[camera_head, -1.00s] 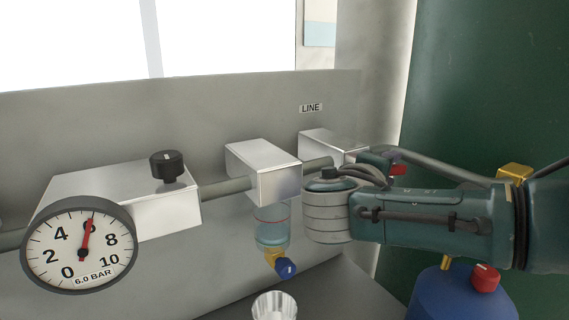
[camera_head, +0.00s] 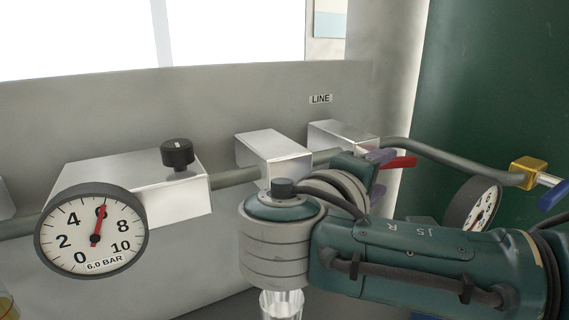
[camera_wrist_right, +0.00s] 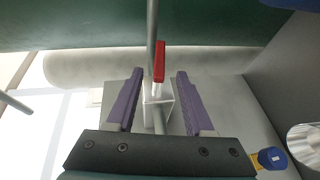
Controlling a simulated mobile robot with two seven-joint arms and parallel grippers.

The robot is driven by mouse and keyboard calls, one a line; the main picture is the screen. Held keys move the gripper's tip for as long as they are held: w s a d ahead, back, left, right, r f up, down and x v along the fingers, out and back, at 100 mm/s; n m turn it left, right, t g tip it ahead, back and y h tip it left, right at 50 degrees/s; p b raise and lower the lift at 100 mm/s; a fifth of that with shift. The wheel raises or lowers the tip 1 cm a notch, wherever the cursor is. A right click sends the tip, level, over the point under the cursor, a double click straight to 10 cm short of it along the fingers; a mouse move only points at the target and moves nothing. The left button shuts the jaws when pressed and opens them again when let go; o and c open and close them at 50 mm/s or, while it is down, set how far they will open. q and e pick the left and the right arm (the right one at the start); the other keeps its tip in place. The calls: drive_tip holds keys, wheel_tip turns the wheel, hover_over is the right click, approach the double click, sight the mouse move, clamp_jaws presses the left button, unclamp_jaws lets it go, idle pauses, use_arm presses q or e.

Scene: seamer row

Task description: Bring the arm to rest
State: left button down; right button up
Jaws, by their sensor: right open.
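My right arm comes in from the right in the head view, its wrist bulky in front of the pipe line. My right gripper (camera_head: 380,172) points away from me, and only parts of its purple fingers show there. In the right wrist view the gripper (camera_wrist_right: 158,76) is open, with two purple fingers apart and nothing gripped. A red lever (camera_wrist_right: 159,62) shows between the fingers in that picture; how far beyond them it lies I cannot tell. The red lever (camera_head: 400,162) also shows beside the fingers in the head view. My left gripper is not in view.
A gauge (camera_head: 72,240) reading about 6 bar and a metal block with a black knob (camera_head: 177,154) stand left. Metal blocks (camera_head: 272,150) sit on the pipe. A clear cup (camera_head: 281,306) is below my wrist. A yellow valve (camera_head: 525,172) and second gauge (camera_head: 478,208) are right.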

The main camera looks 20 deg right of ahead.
idle(0.4)
drive_tip(key=s+a+f+g+y, duration=0.1)
drive_tip(key=s+a+f+y, duration=0.2)
drive_tip(key=s+f+y, duration=0.1)
drive_tip(key=s+a+f+g+y, duration=0.1)
drive_tip(key=s+a+f+y, duration=0.2)
drive_tip(key=s+f, duration=0.2)
drive_tip(key=s+a+f+m+g+y, duration=0.1)
drive_tip(key=s+a+f+g+y, duration=0.1)
drive_tip(key=s, duration=0.5)
drive_tip(key=shift+s+a+f+y, duration=0.15)
drive_tip(key=shift+a+f+y, duration=0.2)
drive_tip(key=shift+f+y, duration=0.35)
drive_tip(key=shift+s+a+f+y, duration=0.15)
drive_tip(key=shift+a+f+y, duration=0.15)
drive_tip(key=shift+f+y, duration=0.4)
drive_tip(key=s+r+m+y, duration=0.2)
drive_tip(key=s+r+y, duration=0.1)
drive_tip(key=s, duration=0.4)
wheel_tip(320, 180, up, 36)
drive_tip(key=p, duration=3.6)
drive_tip(key=shift+w+a, duration=0.3)
drive_tip(key=shift+w, duration=0.05)
